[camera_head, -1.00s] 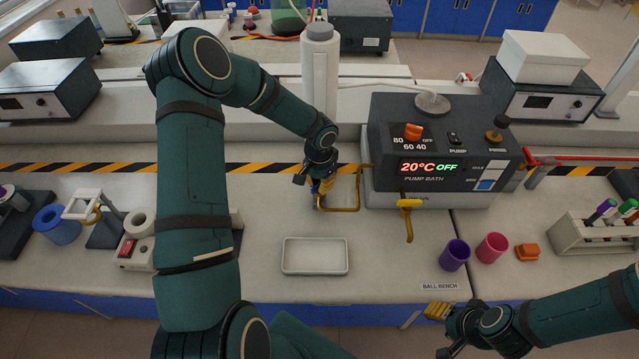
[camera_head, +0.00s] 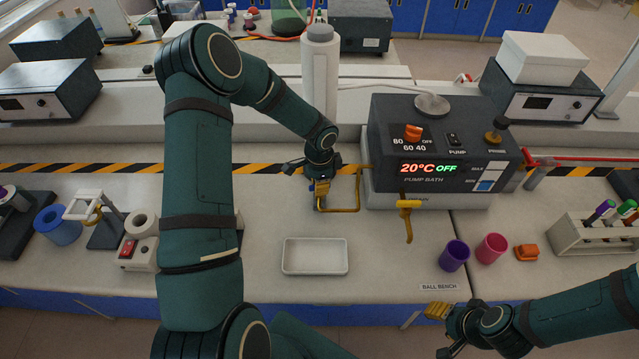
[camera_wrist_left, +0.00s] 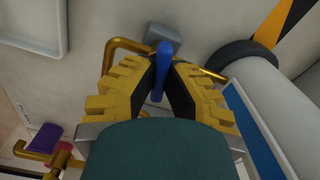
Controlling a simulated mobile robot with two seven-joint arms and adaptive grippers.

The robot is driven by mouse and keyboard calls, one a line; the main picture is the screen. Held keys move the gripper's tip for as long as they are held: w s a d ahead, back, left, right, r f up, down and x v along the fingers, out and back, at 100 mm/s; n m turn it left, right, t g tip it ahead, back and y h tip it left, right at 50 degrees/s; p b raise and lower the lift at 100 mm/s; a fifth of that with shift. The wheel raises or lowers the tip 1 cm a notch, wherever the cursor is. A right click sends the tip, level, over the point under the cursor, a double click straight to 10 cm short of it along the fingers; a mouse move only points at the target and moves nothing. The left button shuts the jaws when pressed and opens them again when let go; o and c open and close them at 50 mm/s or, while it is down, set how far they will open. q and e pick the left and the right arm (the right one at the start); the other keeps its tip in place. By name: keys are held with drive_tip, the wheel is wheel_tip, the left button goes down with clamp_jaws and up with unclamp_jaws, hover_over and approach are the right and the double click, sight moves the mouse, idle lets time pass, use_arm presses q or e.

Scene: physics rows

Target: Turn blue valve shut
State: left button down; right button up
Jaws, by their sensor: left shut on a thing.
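My left gripper (camera_head: 320,188) is at the brass pipe (camera_head: 345,209) left of the pump bath. In the left wrist view its yellow fingers (camera_wrist_left: 158,92) are shut on the blue valve handle (camera_wrist_left: 161,66), one finger on each side. The handle is upright between the dark pads, with a grey block behind it. In the head view the fingers hide the blue handle. My right gripper (camera_head: 442,331) is at the lower right, in front of the bench edge; its fingers stand apart and hold nothing.
The pump bath (camera_head: 440,150) reads 20°C OFF. A brass tap (camera_head: 408,206) hangs at its front. A white tray (camera_head: 315,270) lies in front of my left gripper. Purple (camera_head: 455,256) and pink (camera_head: 491,248) cups stand right of it. A white cylinder (camera_head: 320,75) stands behind the gripper.

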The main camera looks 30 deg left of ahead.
use_arm(q)
drive_tip(key=shift+m, duration=1.2)
drive_tip(key=shift+s+f+m, duration=0.1)
drive_tip(key=shift+m, duration=0.2)
drive_tip(key=c, duration=1)
unclamp_jaws()
wheel_tip(320, 180, up, 12)
